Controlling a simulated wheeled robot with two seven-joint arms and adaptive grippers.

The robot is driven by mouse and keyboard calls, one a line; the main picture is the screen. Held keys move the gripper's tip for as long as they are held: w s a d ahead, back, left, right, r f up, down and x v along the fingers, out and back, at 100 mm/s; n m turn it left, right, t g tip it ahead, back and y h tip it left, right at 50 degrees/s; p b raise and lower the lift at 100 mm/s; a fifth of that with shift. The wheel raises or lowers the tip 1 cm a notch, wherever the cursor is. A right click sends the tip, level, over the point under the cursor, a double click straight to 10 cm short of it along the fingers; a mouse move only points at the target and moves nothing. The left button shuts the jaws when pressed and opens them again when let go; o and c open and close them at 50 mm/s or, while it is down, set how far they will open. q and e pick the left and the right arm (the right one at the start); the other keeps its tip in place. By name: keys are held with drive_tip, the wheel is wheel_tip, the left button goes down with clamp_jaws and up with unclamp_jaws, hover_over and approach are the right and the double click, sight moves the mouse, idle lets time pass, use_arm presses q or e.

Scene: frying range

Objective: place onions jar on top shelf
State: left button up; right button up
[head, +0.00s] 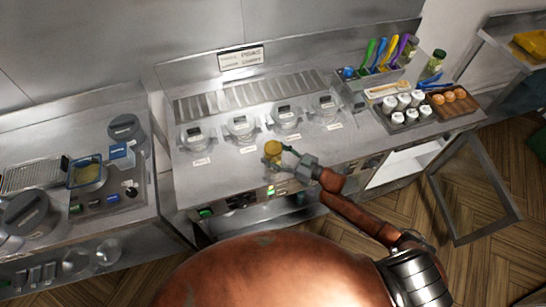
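A small jar with a yellow top (273,148) is at the front middle of the steel counter in the head view. I cannot read a label on it, so I cannot tell if it is the onions jar. My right gripper (279,159) is at this jar, with its fingers close against its right and lower side. The picture is too small to show whether they grip it, or whether the jar touches the counter. Two greenish jars stand at the back right, one on the raised ledge (411,47) and one lower (433,65). My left gripper is not in view.
Several lidded round containers (241,126) stand in a row behind the yellow-topped jar. A framed door (474,190) hangs open below right.

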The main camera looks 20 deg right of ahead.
drive_tip(key=c, duration=1.1)
drive_tip(key=shift+r, duration=0.1)
drive_tip(key=shift+c, duration=1)
drive_tip(key=shift+r, duration=0.1)
